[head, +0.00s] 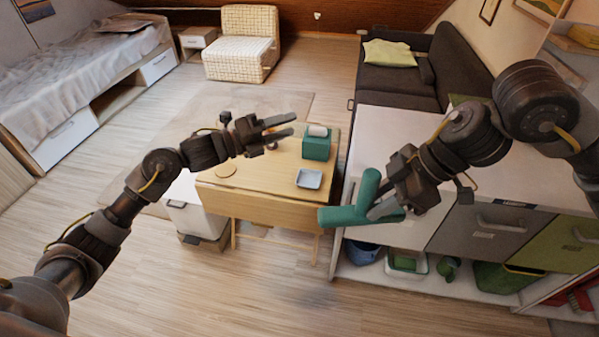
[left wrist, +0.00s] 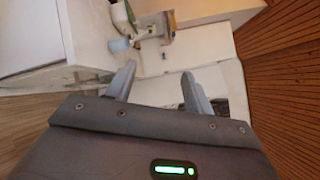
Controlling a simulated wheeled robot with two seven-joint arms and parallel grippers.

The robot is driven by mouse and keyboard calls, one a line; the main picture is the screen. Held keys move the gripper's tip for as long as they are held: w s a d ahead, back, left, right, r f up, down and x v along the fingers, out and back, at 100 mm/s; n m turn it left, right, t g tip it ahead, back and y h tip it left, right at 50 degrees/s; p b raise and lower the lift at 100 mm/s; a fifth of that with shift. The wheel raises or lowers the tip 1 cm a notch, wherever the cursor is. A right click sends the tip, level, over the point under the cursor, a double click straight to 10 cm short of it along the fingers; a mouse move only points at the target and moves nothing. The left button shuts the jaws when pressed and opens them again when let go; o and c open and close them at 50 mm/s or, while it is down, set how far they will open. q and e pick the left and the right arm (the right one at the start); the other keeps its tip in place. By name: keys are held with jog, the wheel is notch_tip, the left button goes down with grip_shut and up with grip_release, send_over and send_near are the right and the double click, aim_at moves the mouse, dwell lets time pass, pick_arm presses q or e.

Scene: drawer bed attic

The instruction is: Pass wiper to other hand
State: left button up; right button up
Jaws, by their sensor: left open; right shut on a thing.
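The teal-green wiper (head: 352,211) is held in the air by my right gripper (head: 378,210), in front of the white counter's left end. It looks like a thick handle with a wider crosspiece, tilted. My right gripper is shut on it. My left gripper (head: 293,125) is open and empty above the wooden table, to the left of the wiper and apart from it. In the left wrist view the two fingers of my left gripper (left wrist: 160,90) stand apart with nothing between them.
The wooden table (head: 262,205) carries a green tissue box (head: 317,146), a small grey dish (head: 309,179) and a round coaster (head: 226,171). A white counter (head: 383,142) with drawers stands at the right. A bed, a checked armchair and a dark sofa stand further back. The front floor is clear.

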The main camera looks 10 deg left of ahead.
pick_arm(q)
jog(key=s+d+r+m+g+h, duration=0.25)
jog(key=s+d+m+g, duration=0.25)
jog(key=s+m, duration=0.4)
jog(key=m+g, duration=0.4)
jog(key=m, duration=0.6)
send_near(370, 181)
jog(key=d, duration=0.3)
jog(key=w+d, duration=0.1)
jog(key=d, duration=0.2)
jog(key=w+d+f, duration=0.1)
jog(key=d, duration=0.3)
jog(key=shift+w+d, duration=0.1)
jog(key=shift+d, duration=0.05)
jog(key=c, duration=0.9)
grip_shut()
pick_arm(e)
jog(key=o, duration=1.1)
